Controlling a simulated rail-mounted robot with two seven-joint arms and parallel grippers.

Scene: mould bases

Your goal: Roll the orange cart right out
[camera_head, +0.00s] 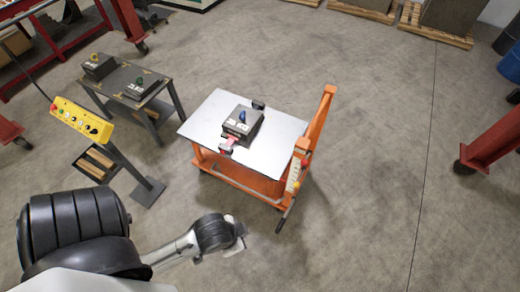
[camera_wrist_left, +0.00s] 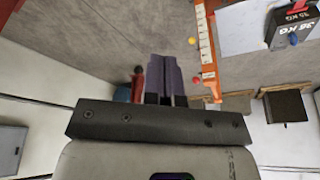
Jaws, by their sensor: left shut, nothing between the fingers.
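A dark weight block (camera_head: 232,122) with a blue knob sits on the top. My left gripper (camera_head: 238,240) is shut and empty, in front of the cart and apart from it. The left wrist view shows its closed fingers (camera_wrist_left: 163,75), with the cart's orange upright (camera_wrist_left: 208,50) and the block (camera_wrist_left: 290,28) beyond. My right gripper is in neither view.
A dark table (camera_head: 118,82) with two weight blocks stands left of the cart. A yellow button panel (camera_head: 80,119) on a post stands nearer. Red stand legs show at the right (camera_head: 490,140). The floor (camera_head: 370,150) right of the cart is clear.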

